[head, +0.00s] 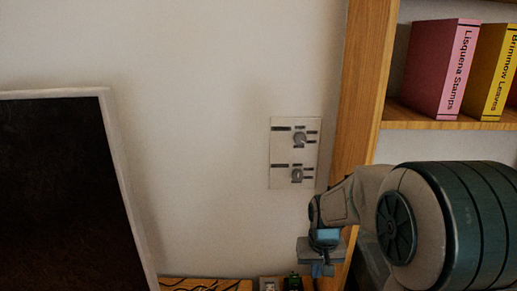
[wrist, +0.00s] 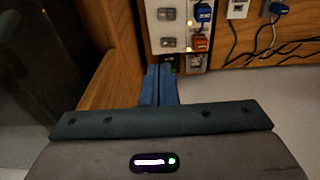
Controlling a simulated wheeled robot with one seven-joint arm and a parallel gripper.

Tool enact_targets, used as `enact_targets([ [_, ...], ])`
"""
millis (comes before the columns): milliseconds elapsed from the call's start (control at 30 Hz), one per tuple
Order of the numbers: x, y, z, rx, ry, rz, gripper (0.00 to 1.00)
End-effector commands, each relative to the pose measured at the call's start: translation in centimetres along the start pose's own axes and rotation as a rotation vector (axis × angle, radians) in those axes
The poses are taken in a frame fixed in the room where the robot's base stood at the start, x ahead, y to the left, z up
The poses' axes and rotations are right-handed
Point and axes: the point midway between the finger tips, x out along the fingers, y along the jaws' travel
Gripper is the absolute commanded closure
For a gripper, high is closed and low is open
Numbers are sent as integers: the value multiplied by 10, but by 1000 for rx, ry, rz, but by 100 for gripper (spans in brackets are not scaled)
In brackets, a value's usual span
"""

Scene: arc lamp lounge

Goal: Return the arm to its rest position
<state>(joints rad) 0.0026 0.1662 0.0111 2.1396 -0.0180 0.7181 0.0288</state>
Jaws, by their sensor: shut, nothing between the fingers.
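My gripper (head: 322,269) is at the lower right of the head view, at the end of my arm, beside the bookcase's upright. In the wrist view my gripper (wrist: 160,72) shows as two blue fingers pressed together with nothing between them. Their tips point at the lower end of a pale panel (wrist: 160,32) with switches and a blue and a red plug. I cannot tell whether the tips touch it. My arm is bent and extended from the right edge of the head view.
A wall plate (head: 294,153) with two knobs is left of the wooden bookcase (head: 361,85). Pink (head: 440,67) and yellow (head: 490,72) books stand on its shelf. A dark framed panel (head: 55,190) is at left. Cables (wrist: 262,50) run over a wooden strip. Bare wall lies between.

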Motion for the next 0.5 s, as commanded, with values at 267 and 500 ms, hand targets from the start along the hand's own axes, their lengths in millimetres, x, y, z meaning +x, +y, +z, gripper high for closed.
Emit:
enact_targets([
  [267,-67,1,66,5,61,-1,100],
  [500,-99,2,124,9,107,-5,100],
])
